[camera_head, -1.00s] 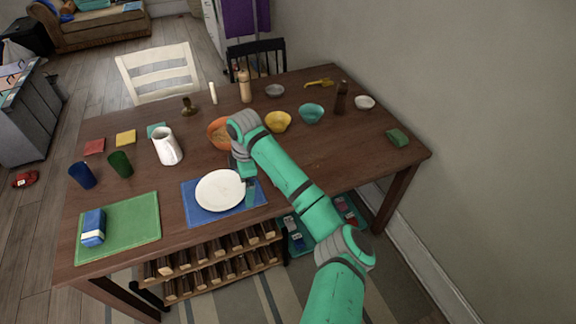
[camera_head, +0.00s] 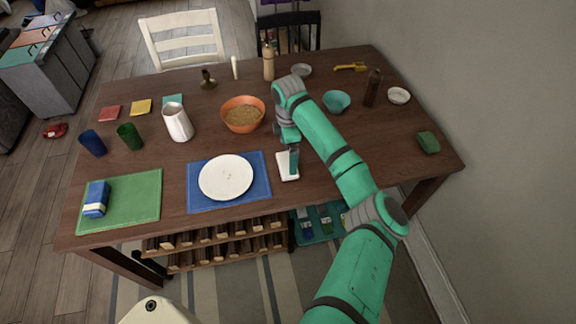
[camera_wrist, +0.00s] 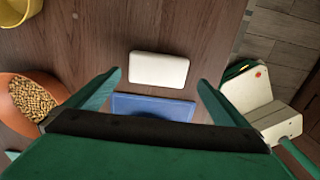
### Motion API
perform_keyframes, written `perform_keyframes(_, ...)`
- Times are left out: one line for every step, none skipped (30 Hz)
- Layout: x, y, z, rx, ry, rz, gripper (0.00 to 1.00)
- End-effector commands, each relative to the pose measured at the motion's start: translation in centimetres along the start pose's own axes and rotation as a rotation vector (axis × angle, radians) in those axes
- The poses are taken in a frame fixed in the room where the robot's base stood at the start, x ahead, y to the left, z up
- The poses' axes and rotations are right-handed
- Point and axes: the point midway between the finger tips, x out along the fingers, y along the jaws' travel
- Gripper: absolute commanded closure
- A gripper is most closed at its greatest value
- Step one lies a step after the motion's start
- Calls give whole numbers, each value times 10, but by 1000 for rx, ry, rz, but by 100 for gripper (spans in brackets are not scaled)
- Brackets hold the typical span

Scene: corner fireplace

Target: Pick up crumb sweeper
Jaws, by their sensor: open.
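A small white block with rounded corners (camera_head: 286,174), seemingly the crumb sweeper, lies flat on the wooden table (camera_head: 330,190), right of the blue placemat (camera_head: 262,192). My gripper (camera_head: 293,162) is above it and partly hides it. In the wrist view the white block (camera_wrist: 158,68) lies ahead of and between my two open green fingers (camera_wrist: 159,78), whole and untouched as far as I can see. Nothing is between the fingers; the height above the table is hard to judge.
An orange bowl of cereal (camera_head: 243,115) stands close to the left of my arm. A white plate (camera_head: 226,178) lies on the placemat. A teal bowl (camera_head: 337,101), a dark bottle (camera_head: 372,88) and a green sponge-like block (camera_head: 428,142) stand to the right. The table's front right is clear.

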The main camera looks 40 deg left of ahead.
Motion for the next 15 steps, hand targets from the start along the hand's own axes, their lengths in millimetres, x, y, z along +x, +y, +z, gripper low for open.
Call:
perform_keyframes(5, 0, -1, -1, 0, -2, 0)
perform_keyframes(7, 0, -1, -1, 0, -2, 0)
perform_keyframes(10, 0, -2, -2, 0, -1, 0)
perform_keyframes(12, 1, -2, -2, 0, -1, 0)
perform_keyframes(15, 1, -2, -3, 0, 0, 0)
perform_keyframes(20, 1, -3, -3, -1, -1, 0)
perform_keyframes(24, 1, -3, -3, -1, -2, 0)
perform_keyframes(28, 2, -3, -3, -1, -2, 0)
perform_keyframes(34, 2, -3, -3, -1, -2, 0)
perform_keyframes(39, 2, -3, -3, -1, -2, 0)
perform_keyframes(43, 2, -3, -3, -1, -1, 0)
perform_keyframes(47, 2, -3, -2, -1, -1, 0)
perform_keyframes(50, 2, -3, -2, -1, -1, 0)
perform_keyframes(53, 2, -3, -2, -1, -1, 0)
perform_keyframes(56, 2, -3, -2, -1, -1, 0)
